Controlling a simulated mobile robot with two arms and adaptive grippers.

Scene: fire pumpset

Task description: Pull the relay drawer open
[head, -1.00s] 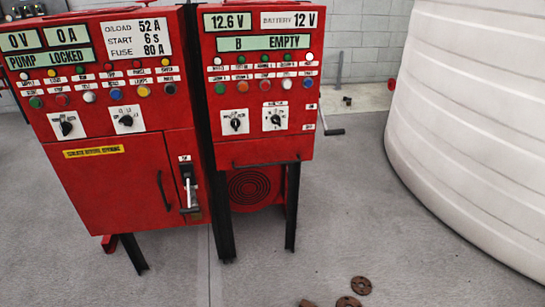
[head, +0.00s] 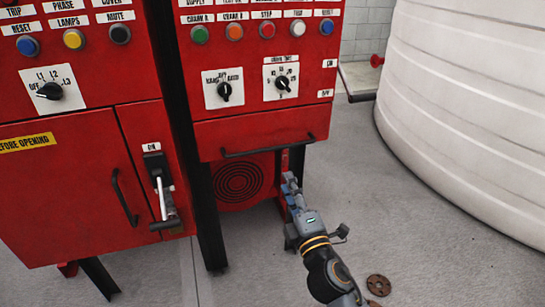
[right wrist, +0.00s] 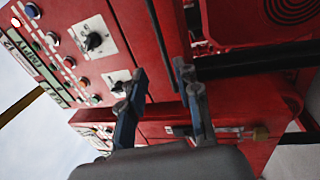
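The relay drawer (head: 215,138) is the red front at the bottom of the right-hand cabinet, with a long black bar handle (head: 268,147) across it. Its front looks flush with the cabinet. My right gripper (head: 290,186) is just below the right end of the handle, pointing up at it. In the right wrist view my right gripper (right wrist: 163,85) has its two fingers apart with nothing gripped. A black bar that looks like the handle (right wrist: 157,28) lies just ahead of the fingertips. I cannot tell whether they touch. My left gripper is out of view.
A door with a black handle (head: 124,198) and a lever switch (head: 163,195) are on the left cabinet (head: 60,190). Black stand legs (head: 207,220) stand below. A crank (head: 360,92) sticks out right. A white tank (head: 460,110) stands at right.

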